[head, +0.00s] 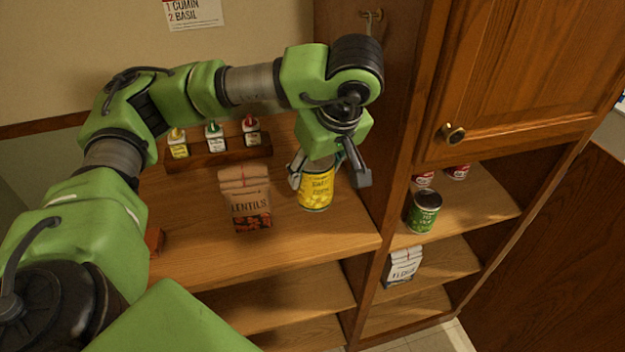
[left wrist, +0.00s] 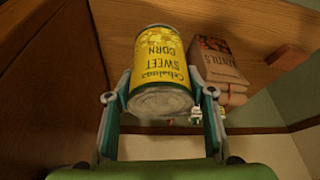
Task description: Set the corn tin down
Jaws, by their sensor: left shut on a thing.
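The corn tin (head: 316,188), yellow with a silver rim, stands roughly upright over the wooden counter (head: 305,255), to the right of the lentils bag. My left gripper (head: 328,176) is shut on the tin from above, with one finger on each side. In the left wrist view the tin (left wrist: 160,62) sits between the two fingers of my left gripper (left wrist: 163,92), its "sweet corn" label upside down. I cannot tell whether its base touches the counter. My right gripper is not in view.
A lentils bag (head: 245,200) stands close left of the tin. Behind it, several small bottles stand in a wooden rack (head: 215,156). A tall wooden cabinet side (head: 392,150) rises just right of my gripper. A green can (head: 423,212) stands on a shelf there. The counter's front strip is clear.

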